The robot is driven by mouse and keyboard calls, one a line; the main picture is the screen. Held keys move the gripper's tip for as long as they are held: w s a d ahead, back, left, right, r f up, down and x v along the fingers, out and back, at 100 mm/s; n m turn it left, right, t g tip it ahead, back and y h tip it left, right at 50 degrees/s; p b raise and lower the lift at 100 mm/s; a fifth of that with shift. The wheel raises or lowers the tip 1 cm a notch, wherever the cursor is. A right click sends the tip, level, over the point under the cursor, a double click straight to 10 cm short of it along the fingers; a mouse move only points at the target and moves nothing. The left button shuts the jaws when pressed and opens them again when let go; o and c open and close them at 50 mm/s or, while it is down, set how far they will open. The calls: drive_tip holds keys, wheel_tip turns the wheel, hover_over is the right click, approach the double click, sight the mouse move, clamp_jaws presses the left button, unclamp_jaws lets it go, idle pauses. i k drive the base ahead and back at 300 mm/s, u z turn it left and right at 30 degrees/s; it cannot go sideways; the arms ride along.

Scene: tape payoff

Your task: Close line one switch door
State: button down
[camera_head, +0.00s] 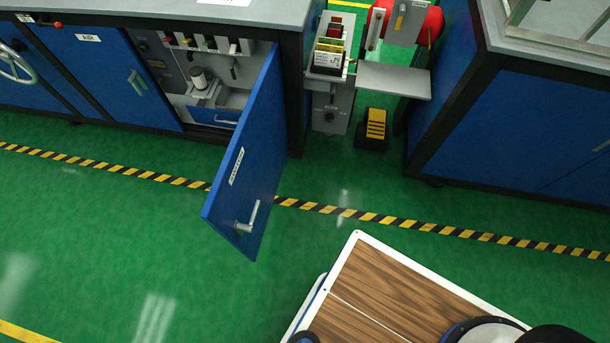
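A blue cabinet door (262,168) stands wide open, swung out over the floor from the right side of its opening. It has a silver lever handle (249,219) near its free edge and a small white label that I cannot read. Behind it, the cabinet interior (200,72) shows switches along the top, a grey cylindrical part and a blue-fronted drawer. Whether this is the line one door cannot be read from its label. My gripper is not in view.
A black and yellow striped line (335,210) crosses the green floor. A yellow pedal (375,124) and a grey stand (332,105) are right of the cabinet. Another blue cabinet (510,130) stands at right. My wood-topped base is at the bottom. The floor left of the door is clear.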

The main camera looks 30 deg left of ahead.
sight(250, 169)
drive_tip(key=z, duration=0.8)
drive_tip(key=k, duration=0.9)
drive_tip(key=u, duration=2.65)
